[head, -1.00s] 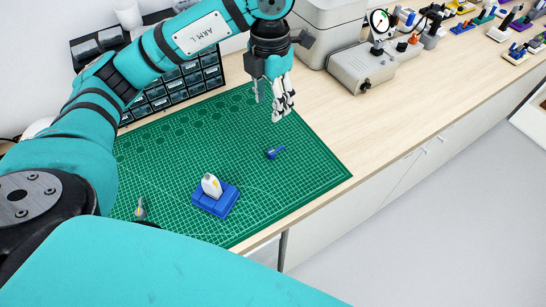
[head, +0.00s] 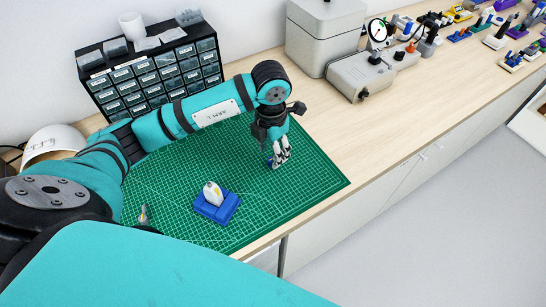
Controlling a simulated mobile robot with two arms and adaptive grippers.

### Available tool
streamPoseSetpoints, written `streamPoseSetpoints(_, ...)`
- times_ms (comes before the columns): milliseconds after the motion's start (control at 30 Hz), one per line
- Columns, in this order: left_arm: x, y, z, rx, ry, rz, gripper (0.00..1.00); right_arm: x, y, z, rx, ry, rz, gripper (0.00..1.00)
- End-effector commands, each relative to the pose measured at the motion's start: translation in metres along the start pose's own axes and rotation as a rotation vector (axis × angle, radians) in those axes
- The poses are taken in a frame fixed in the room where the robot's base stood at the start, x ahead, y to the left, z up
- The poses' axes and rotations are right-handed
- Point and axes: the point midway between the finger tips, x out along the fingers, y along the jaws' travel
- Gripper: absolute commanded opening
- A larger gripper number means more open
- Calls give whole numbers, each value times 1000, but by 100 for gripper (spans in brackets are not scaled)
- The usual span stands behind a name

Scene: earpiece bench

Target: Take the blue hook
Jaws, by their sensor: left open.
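The blue hook (head: 269,161) lies on the green cutting mat, right of the blue stand. Most of it is hidden behind my left gripper; only a small blue part shows. My left gripper (head: 278,163) is open, pointing down right at the hook, its fingertips low over the mat. I cannot tell whether the fingers touch the hook. My right gripper is not in view.
A white and yellow earpiece (head: 212,193) stands in a blue stand (head: 228,208) on the mat (head: 300,185). A small grey item (head: 143,214) is at the left. A drawer cabinet (head: 150,75) and grey boxes (head: 360,77) stand behind.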

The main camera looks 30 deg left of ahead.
Motion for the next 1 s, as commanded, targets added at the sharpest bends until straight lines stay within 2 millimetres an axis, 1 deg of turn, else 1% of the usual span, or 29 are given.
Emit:
streamPoseSetpoints(33, 5, 0, -1, -2, 7, -2, 48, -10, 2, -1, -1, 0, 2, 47)
streamPoseSetpoints(100, 17, 0, 0, -1, 5, -2, 48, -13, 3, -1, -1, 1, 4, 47)
streamPoseSetpoints(200, 29, 0, 1, -1, 4, -1, 48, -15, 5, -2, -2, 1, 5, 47)
streamPoseSetpoints(300, 34, 0, 1, 0, 2, -1, 48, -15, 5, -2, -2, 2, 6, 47)
streamPoseSetpoints(500, 35, 0, 1, 1, 1, 0, 48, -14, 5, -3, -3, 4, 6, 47)
streamPoseSetpoints(833, 34, 1, 1, 0, 1, 0, 5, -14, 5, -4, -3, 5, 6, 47)
streamPoseSetpoints(1000, 34, 1, 1, 0, 1, 0, 3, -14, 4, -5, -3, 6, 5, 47)
